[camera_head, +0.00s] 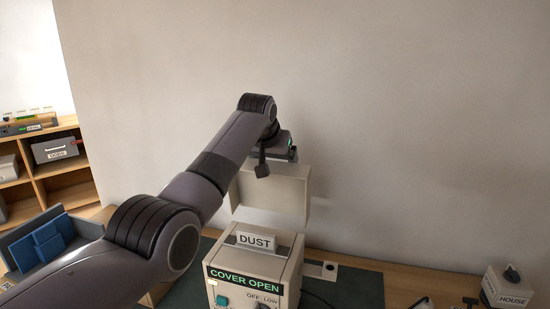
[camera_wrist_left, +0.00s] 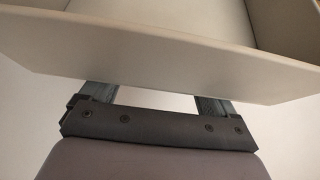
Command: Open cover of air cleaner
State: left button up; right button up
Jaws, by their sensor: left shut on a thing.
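The air cleaner (camera_head: 254,264) is a beige box on the table, with a green "COVER OPEN" display (camera_head: 245,281) on its front. A block labelled "DUST" (camera_head: 256,241) shows at its open top. Its beige cover (camera_head: 270,192) is up in the air above and behind the box, apart from it. My left gripper (camera_head: 283,152) is at the cover's upper edge, its fingers partly hidden in the head view. In the left wrist view the cover (camera_wrist_left: 160,60) fills the top, and the two fingers (camera_wrist_left: 157,105) run up behind its edge, tips hidden. My right gripper is not in view.
A dark green mat (camera_head: 350,287) lies on the wooden table, with free room right of the air cleaner. A box labelled "HOUSE" (camera_head: 507,288) stands at the far right. A shelf with grey bins (camera_head: 55,150) and a blue-filled tray (camera_head: 45,240) are at left.

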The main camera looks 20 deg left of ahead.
aim_at(271, 161)
pick_arm(q)
jog(key=shift+w+f+g, duration=0.15)
jog(key=shift+f+g, duration=0.25)
jog(key=shift+f, duration=0.4)
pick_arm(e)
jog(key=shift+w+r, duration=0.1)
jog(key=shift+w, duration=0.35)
pick_arm(q)
jog(key=o, duration=1.2)
jog(key=shift+f, duration=0.1)
jog(key=shift+w+r, duration=0.1)
jog(key=shift+r, duration=0.2)
jog(key=shift+b+v, duration=0.6)
jog(key=shift+v, duration=0.2)
jog(key=shift+b+v, duration=0.7)
jog(key=shift+v, duration=1.8)
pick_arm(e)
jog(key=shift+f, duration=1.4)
pick_arm(q)
jog(key=shift+d, duration=0.1)
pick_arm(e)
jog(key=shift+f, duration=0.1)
